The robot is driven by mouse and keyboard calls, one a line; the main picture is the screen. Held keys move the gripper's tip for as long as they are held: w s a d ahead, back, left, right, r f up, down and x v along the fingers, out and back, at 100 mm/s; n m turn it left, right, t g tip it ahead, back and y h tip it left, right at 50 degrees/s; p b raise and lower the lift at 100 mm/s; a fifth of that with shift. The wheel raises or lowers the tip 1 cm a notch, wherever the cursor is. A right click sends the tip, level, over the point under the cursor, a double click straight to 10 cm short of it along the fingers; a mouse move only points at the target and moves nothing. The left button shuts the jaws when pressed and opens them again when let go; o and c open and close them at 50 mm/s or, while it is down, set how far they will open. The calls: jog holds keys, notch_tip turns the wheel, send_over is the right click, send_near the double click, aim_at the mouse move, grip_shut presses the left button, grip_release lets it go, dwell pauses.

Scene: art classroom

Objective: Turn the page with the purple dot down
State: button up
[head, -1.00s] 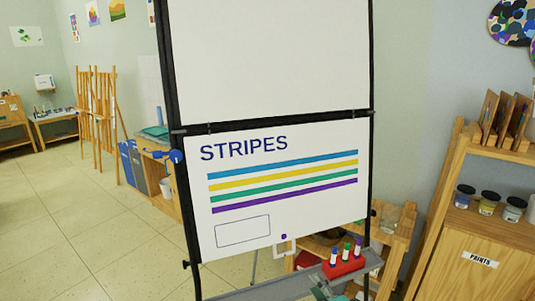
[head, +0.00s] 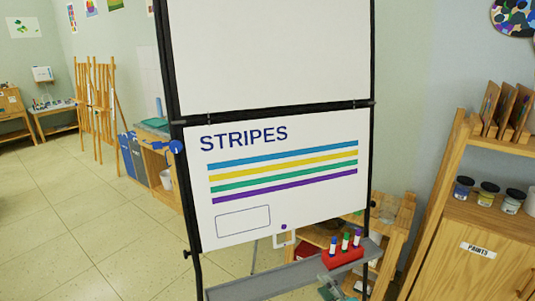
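The STRIPES page (head: 240,190) is a white sheet with blue, yellow, green and purple stripes. It hangs on the lower half of a black-framed flip chart in the head view. A small purple dot (head: 284,227) is on its bottom edge, right of centre. A white square loop tab (head: 284,238) hangs at the dot, below the edge. A blank white page (head: 270,55) is above, beyond a dark bar (head: 272,112) that crosses the chart. I cannot make out my gripper in the head view, and nothing is seen touching the page or tab.
A grey tray (head: 260,280) runs under the page, with a red marker holder (head: 343,259) at its right. A wooden shelf (head: 470,215) with paint jars stands at the right. Wooden easels (head: 95,105) stand at the back left. Open tiled floor (head: 80,220) lies at the left.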

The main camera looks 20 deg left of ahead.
jog(key=shift+v, duration=2.1)
jog(key=s+d+f+n+t+h, duration=0.1)
jog(key=s+d+f+h, duration=0.2)
jog(key=s+d+f, duration=0.5)
jog(key=s+d+f+n+t+h, duration=0.15)
jog(key=s+f+h, duration=0.3)
jog(key=s, duration=0.65)
jog(key=s+d+r+n, duration=0.2)
jog(key=s, duration=0.6)
jog(key=s+d+r+n+h, duration=0.1)
jog(key=s+d+r+n, duration=0.1)
jog(key=s, duration=0.6)
jog(key=s+d+r+n+h, duration=0.1)
jog(key=s+n, duration=0.3)
jog(key=s, duration=0.4)
jog(key=shift+s+d+r, duration=0.35)
jog(key=shift+d+r, duration=0.05)
jog(key=shift+d, duration=0.1)
